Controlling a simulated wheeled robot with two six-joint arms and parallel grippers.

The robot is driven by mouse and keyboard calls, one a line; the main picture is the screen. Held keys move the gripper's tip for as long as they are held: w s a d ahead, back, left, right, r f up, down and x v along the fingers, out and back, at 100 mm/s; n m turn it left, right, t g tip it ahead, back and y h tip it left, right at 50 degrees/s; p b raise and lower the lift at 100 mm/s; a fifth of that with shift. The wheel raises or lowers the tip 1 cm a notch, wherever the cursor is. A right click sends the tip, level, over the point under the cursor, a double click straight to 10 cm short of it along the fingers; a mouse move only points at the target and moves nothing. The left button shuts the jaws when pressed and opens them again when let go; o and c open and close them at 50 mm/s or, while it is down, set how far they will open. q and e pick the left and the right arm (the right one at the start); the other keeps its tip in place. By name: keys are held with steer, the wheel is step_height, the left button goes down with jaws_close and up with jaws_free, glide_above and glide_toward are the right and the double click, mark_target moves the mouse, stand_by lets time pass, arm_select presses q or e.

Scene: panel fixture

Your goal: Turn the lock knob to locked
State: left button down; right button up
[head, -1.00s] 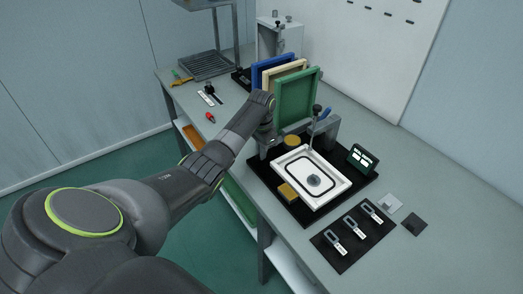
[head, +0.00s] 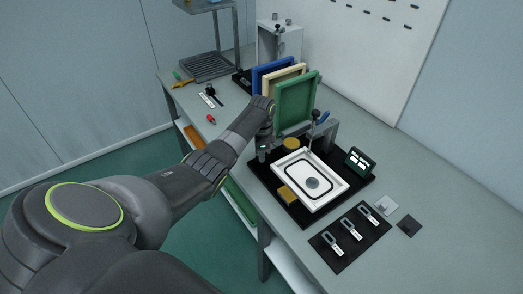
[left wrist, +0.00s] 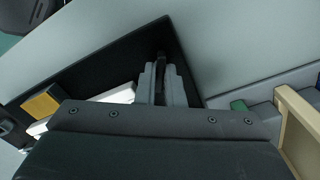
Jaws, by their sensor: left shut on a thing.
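My left gripper (head: 264,151) reaches down at the far left corner of the fixture's black base plate (head: 298,218). In the left wrist view its grey fingers (left wrist: 160,84) are shut on a dark upright piece, which I take for the lock knob (left wrist: 161,60). The fingers and wrist hide most of it, so its turned position cannot be told. A white tray-like panel (head: 283,162) with a black outline and a round grey disc (head: 313,183) lies on the base plate. My right gripper is not in view.
Green, cream and blue frames (head: 296,103) stand close behind the gripper. A grey bridge with a blue-handled clamp (head: 323,117), a yellow block (head: 288,194) and a small dark display (head: 358,162) surround the panel. A black mat with several tags (head: 349,237) lies at the front right.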

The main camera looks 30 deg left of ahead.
arm_select(q)
steer(key=m+p, duration=0.1)
steer(key=m, duration=0.4)
steer(key=shift+r+m, duration=0.1)
steer(key=shift+m, duration=0.2)
steer(key=m+p, duration=0.1)
steer(key=m, duration=0.5)
steer(key=shift+w, duration=0.1)
steer(key=shift+m, duration=0.4)
steer(key=c, duration=1.5)
jaws_free()
steer(key=shift+c, duration=0.2)
step_height(320, 180, up, 17)
steer(key=shift+r+b, duration=0.15)
steer(key=shift+b, duration=0.3)
